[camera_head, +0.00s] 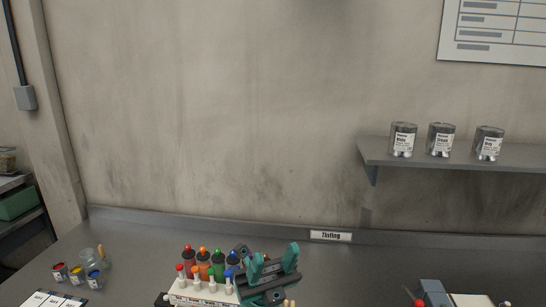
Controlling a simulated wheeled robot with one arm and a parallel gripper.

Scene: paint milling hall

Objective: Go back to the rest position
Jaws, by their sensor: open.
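My gripper (275,261), with teal fingertips on a dark body, shows at the bottom centre of the view. Its two teal fingers stand apart with nothing seen between them, so it is open and empty. It is just right of a white rack (203,292) of bottles with red, orange, green and blue caps, and overlaps the rack's right end in the picture. I cannot tell if it touches the rack. The rest of my arm is mostly below the frame.
Small colour pots (76,272) and a glass jar (91,257) stand at the left of the grey bench (380,270). A wall shelf (470,155) holds three cans (441,140). A grey and white device (435,294) is at bottom right. The bench between gripper and device is clear.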

